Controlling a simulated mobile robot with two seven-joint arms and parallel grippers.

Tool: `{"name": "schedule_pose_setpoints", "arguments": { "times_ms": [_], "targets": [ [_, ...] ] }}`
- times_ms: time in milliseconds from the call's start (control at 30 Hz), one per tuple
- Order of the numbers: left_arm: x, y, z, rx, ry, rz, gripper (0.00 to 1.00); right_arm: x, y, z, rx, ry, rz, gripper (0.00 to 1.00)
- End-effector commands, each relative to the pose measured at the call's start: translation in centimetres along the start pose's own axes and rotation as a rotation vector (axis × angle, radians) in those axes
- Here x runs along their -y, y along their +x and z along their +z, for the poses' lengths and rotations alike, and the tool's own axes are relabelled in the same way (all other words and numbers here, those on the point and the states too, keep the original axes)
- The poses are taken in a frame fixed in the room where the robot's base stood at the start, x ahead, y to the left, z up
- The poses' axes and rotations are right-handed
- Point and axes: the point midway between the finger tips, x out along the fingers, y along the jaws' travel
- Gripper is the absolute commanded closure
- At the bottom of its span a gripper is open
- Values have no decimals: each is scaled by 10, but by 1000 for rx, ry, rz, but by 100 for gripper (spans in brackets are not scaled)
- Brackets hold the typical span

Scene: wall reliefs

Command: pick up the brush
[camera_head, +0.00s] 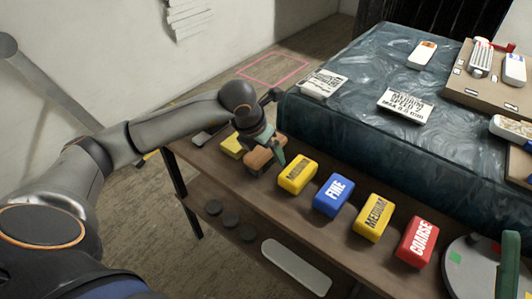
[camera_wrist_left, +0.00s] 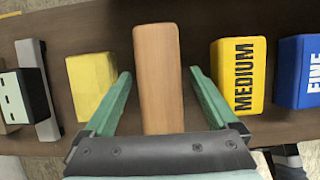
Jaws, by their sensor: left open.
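The brush appears to be the long brown wooden block (camera_wrist_left: 158,75) in the left wrist view; its bristles are hidden. It also shows in the head view (camera_head: 259,160) on the wooden shelf, between a plain yellow block and a yellow MEDIUM block. My left gripper (camera_wrist_left: 160,74) is open, with one teal finger on each side of the brush and a visible gap on both sides. In the head view my left gripper (camera_head: 270,152) reaches down over the brush and partly covers it.
A yellow block (camera_wrist_left: 91,82) lies left of the brush and a yellow MEDIUM block (camera_head: 297,174) right of it. Blue FINE (camera_head: 333,195), another yellow MEDIUM (camera_head: 372,217) and red COARSE (camera_head: 416,242) blocks continue the row. A plastic-covered table (camera_head: 340,125) rises behind the shelf.

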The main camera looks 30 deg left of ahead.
Motion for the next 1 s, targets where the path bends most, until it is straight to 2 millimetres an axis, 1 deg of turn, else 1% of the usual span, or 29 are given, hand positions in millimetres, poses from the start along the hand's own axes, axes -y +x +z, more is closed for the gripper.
{"name": "schedule_pose_setpoints", "arguments": {
  "times_ms": [433, 467, 1000],
  "targets": [
    [0, 2, -1, 0, 0, 0, 7, 1, -2, 2, 1, 0, 0, 50],
    [0, 2, -1, 0, 0, 0, 10, 1, -2, 2, 1, 0, 0, 50],
    [0, 2, -1, 0, 0, 0, 70, 1, -2, 2, 1, -1, 0, 50]
  ]
}}
